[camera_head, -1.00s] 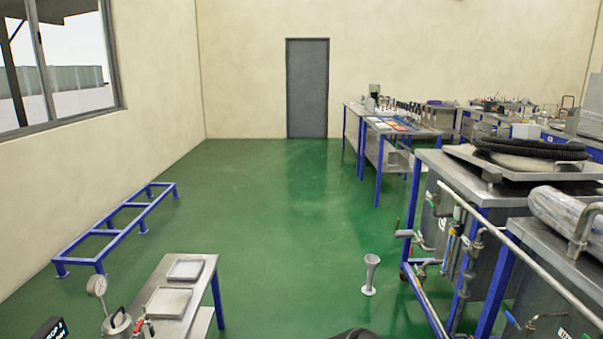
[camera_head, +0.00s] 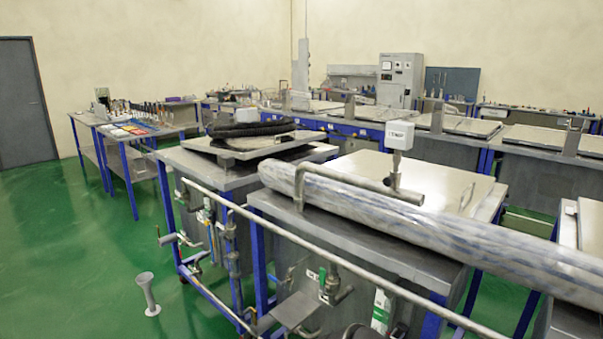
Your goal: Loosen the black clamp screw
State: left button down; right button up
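I cannot make out the black clamp screw in the head view. The nearest tank (camera_head: 440,268) has a flat metal lid (camera_head: 425,185) on top. A bent metal pipe (camera_head: 345,178) rises from its top beside a white box (camera_head: 399,136) on a short post. A long wrapped roll (camera_head: 450,237) lies across the tank's front part. Neither of my grippers is in view.
A second tank (camera_head: 215,172) carries coiled black hose (camera_head: 250,129). Pipes and a rail (camera_head: 290,238) run along the tank fronts. A grey funnel-shaped stand (camera_head: 148,294) is on the open green floor (camera_head: 70,255). A tool bench (camera_head: 130,135) stands behind.

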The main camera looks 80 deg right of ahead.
aim_at(387, 182)
jog(key=l+z, duration=0.1)
jog(key=z, duration=3)
